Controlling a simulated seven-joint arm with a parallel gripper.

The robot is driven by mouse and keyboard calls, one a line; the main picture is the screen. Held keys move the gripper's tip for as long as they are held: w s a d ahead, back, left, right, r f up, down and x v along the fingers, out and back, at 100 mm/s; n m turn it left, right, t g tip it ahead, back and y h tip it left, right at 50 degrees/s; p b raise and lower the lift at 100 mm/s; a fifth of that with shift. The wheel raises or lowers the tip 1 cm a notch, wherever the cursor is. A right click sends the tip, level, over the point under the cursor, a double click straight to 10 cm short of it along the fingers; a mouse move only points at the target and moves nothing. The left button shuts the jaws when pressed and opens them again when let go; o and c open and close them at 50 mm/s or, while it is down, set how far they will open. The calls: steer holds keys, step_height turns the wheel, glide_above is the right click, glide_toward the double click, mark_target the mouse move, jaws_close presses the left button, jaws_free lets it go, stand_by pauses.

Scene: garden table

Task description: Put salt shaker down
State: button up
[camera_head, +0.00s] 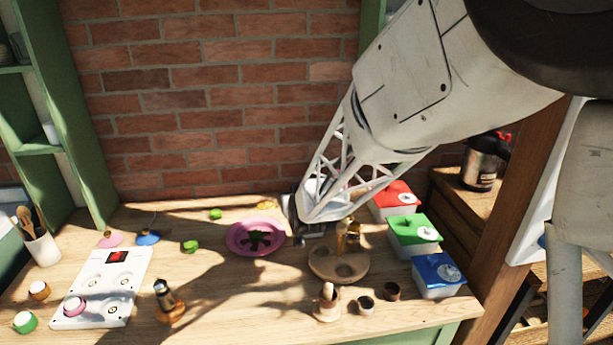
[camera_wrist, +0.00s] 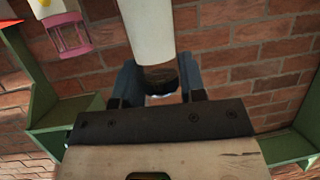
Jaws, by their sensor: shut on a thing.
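My gripper (camera_head: 299,222) is low over the wooden table, between the pink plate and the round wooden holder; my own arm covers much of it in the head view. In the wrist view, my gripper (camera_wrist: 160,88) is shut on a cylinder, taken as the salt shaker (camera_wrist: 158,76), white with a dark, grainy end between the two dark fingers. I cannot make out the held shaker clearly in the head view, nor whether its base touches anything. The round wooden holder (camera_head: 322,262) has round recesses. A golden glass container (camera_head: 347,232) stands at its back edge.
The pink plate (camera_head: 234,238) lies left of my gripper. Red (camera_head: 395,195), green (camera_head: 408,236) and blue (camera_head: 434,282) lidded boxes line the right side. Small cups (camera_head: 366,305) and a moka pot (camera_head: 164,297) stand in front. Bare table lies between the pot and holder.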

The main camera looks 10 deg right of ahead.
steer(key=s+a+f, duration=0.2)
steer(key=s, duration=0.4)
steer(key=s+a+f+y, duration=0.1)
steer(key=s+a, duration=0.1)
steer(key=s, duration=0.5)
steer(key=shift+f+n, duration=0.35)
steer(key=shift+n, duration=0.05)
steer(key=shift+f, duration=0.1)
steer(key=shift+f, duration=3.3)
steer(key=shift+f, duration=0.4)
